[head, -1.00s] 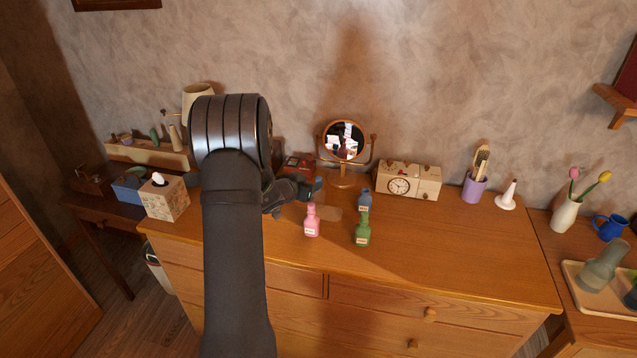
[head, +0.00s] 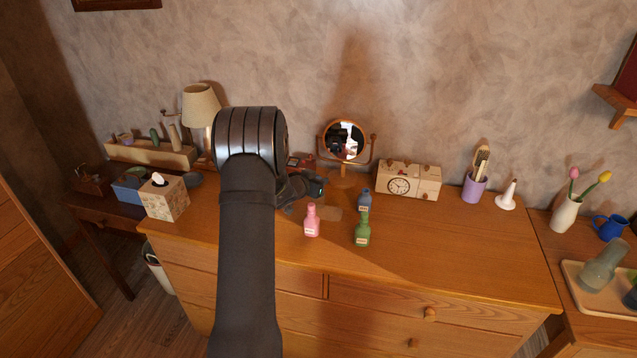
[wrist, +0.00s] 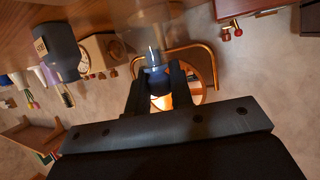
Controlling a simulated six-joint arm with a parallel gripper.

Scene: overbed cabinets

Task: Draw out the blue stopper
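A clear, see-through bottle (wrist: 146,38) is in front of my gripper in the wrist view. A blue stopper (wrist: 157,78) shows at its end, between my two fingers. My gripper (wrist: 157,82) has a finger on each side of the stopper; I cannot tell whether they press on it. In the head view my gripper (head: 314,188) reaches in from the left, low over the dresser in front of the round mirror. A small spot of blue shows at its tip, and the clear bottle is hard to make out there.
The dresser's right front (head: 480,265) is clear.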

